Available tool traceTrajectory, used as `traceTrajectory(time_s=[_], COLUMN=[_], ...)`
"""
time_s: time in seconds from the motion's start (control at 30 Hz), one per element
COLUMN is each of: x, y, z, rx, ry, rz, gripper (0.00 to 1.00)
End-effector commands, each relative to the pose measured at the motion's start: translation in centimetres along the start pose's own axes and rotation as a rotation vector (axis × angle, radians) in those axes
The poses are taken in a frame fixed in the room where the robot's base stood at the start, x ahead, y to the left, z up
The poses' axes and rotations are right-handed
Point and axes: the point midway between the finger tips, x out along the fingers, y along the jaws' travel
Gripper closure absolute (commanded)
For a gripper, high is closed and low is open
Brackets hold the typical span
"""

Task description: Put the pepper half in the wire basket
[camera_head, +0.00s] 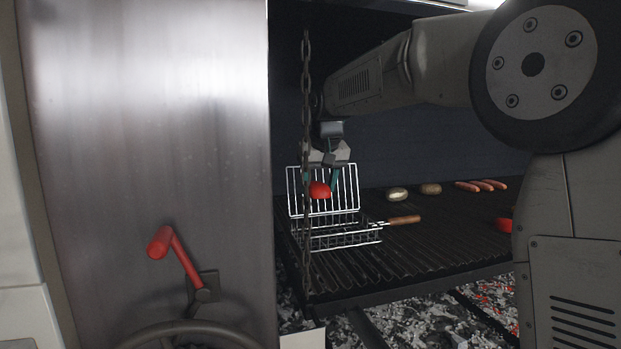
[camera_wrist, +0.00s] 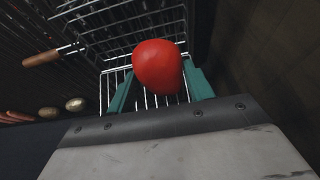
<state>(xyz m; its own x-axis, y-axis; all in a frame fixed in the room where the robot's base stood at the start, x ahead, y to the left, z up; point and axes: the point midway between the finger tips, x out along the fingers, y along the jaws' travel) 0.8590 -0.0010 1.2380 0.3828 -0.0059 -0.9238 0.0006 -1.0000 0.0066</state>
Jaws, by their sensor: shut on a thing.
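The red pepper half (camera_head: 320,190) is held between the teal fingers of my gripper (camera_head: 321,180). In the wrist view the pepper half (camera_wrist: 158,66) sits between the fingertips of my gripper (camera_wrist: 160,85), with the basket's wires behind it. The wire basket (camera_head: 340,238) lies open on the grill, with its lid (camera_head: 345,200) standing upright at the back. In the head view the pepper half overlaps the lid and is above the basket's lower part. The basket also shows in the wrist view (camera_wrist: 130,22). The gap between pepper and wires is hard to judge.
The basket's wooden handle (camera_head: 404,219) points right. Mushrooms (camera_head: 397,194), sausages (camera_head: 481,185) and a red piece (camera_head: 504,225) lie on the grill grate (camera_head: 450,238). A chain (camera_head: 306,120) hangs in front of the basket's left side. A metal panel (camera_head: 150,120) with a red crank handle (camera_head: 160,242) stands left.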

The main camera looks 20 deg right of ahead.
Motion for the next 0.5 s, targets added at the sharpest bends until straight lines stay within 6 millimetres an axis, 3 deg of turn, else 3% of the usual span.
traceTrajectory(time_s=[0.27,0.5], x=[0.9,3.1], y=[0.0,-0.1], z=[0.4,1.3], rx=[0.0,-0.002], ry=[-0.002,-0.002], rz=[0.0,-0.001], gripper=[0.71,0.71])
